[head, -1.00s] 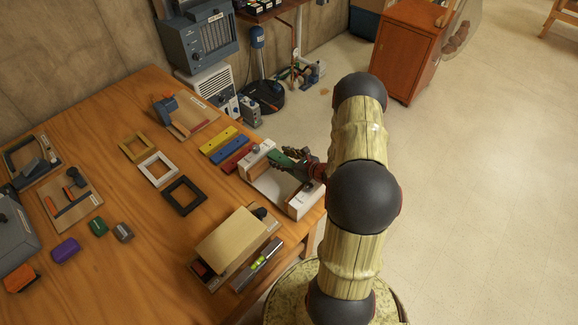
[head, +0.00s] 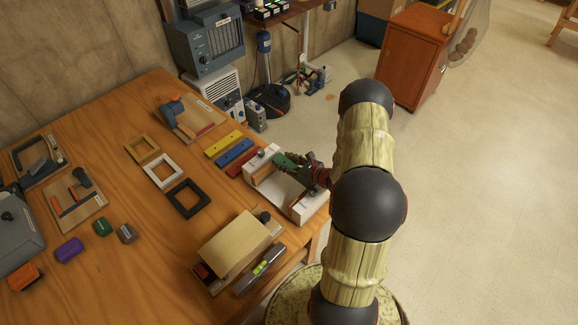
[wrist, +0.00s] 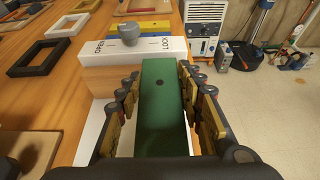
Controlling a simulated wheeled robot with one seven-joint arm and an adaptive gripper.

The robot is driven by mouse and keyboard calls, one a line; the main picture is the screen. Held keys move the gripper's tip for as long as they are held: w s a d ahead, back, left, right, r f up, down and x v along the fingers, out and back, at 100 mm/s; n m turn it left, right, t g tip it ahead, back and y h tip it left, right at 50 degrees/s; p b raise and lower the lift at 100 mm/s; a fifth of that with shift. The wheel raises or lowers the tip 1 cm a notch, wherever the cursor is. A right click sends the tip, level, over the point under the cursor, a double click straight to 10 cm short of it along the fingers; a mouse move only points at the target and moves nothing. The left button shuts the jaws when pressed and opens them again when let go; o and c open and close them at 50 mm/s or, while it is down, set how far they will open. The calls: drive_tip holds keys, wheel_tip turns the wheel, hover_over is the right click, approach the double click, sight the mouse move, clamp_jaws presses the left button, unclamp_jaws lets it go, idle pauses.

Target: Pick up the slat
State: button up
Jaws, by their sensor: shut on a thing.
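The green slat (wrist: 160,95) runs lengthwise between my fingers in the wrist view, with a small dark hole near its far end. My gripper (wrist: 158,72) is shut on it, one finger along each long side. In the head view the gripper (head: 303,172) is over the white-ended fixture (head: 309,208) at the table's right edge, and only part of the green slat (head: 282,160) shows. The fixture's far end block (wrist: 135,58) carries a grey knob and the words OPEN and LOCK. I cannot tell whether the slat still touches the fixture.
Yellow (head: 224,142), blue (head: 234,153) and red slats lie left of the fixture. Several square frames, including a black one (head: 188,199), lie further left. A wooden block device (head: 236,245) and a spirit level (head: 261,270) stand in front. Open floor lies to the right.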

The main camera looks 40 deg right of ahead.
wheel_tip(320, 180, up, 3)
drive_tip(key=shift+f+p, duration=0.1)
drive_tip(key=shift+p, duration=0.35)
drive_tip(key=s+d+r+p, duration=0.2)
drive_tip(key=s+d+r, duration=0.4)
drive_tip(key=d+r, duration=0.4)
drive_tip(key=shift+s+d, duration=0.2)
drive_tip(key=shift+d, duration=1)
drive_tip(key=w+a+n+y, duration=0.1)
drive_tip(key=w+a, duration=0.3)
drive_tip(key=a, duration=1)
drive_tip(key=w+a+n+g+y+b, duration=0.1)
drive_tip(key=w+a+n+y, duration=0.1)
drive_tip(key=a, duration=1.3)
drive_tip(key=w+a+n+y, duration=0.2)
drive_tip(key=w+a, duration=0.3)
drive_tip(key=a, duration=1)
drive_tip(key=shift+w+a+r+g+y, duration=0.15)
drive_tip(key=shift+w+r+g+y, duration=0.15)
drive_tip(key=shift+r, duration=0.1)
